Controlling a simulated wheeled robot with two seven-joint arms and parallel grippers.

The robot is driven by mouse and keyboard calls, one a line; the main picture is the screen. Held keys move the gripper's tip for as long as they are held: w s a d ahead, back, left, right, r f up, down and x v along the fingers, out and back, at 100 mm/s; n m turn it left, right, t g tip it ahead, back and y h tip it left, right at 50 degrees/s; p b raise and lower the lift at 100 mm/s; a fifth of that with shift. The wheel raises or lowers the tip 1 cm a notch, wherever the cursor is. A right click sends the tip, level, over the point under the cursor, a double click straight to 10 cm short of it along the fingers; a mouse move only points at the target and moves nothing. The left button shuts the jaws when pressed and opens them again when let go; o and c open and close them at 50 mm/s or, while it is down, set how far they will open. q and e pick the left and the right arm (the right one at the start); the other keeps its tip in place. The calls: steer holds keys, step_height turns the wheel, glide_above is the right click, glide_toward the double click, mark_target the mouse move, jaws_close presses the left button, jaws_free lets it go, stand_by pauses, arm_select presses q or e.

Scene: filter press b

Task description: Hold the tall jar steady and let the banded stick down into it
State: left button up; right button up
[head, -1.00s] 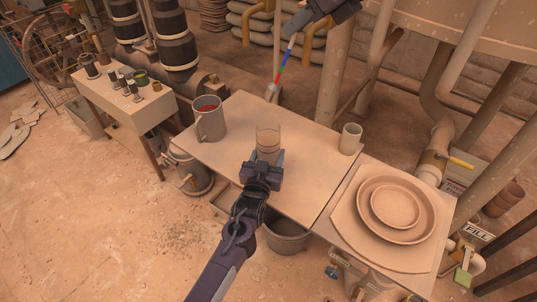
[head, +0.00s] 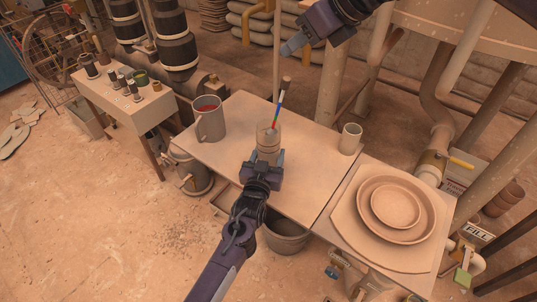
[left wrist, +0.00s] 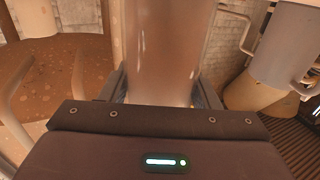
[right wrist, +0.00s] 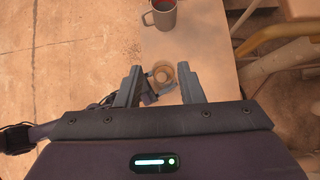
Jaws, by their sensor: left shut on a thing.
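The tall clear jar (head: 268,146) stands upright on the low table. My left gripper (head: 265,164) is shut around its lower part; the jar also fills the middle of the left wrist view (left wrist: 165,50).
A grey mug of red liquid (head: 209,122) stands left of the jar on the table (head: 235,170). A pale cup (head: 350,139) stands to the right. Round plates (head: 395,205) lie on a board at the right. A side table (head: 135,100) holds several small jars.

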steer(key=shift+o, duration=0.4)
steer(key=v, duration=1.2)
arm_select(q)
steer(key=o, duration=1.6)
steer(key=shift+o, duration=0.2)
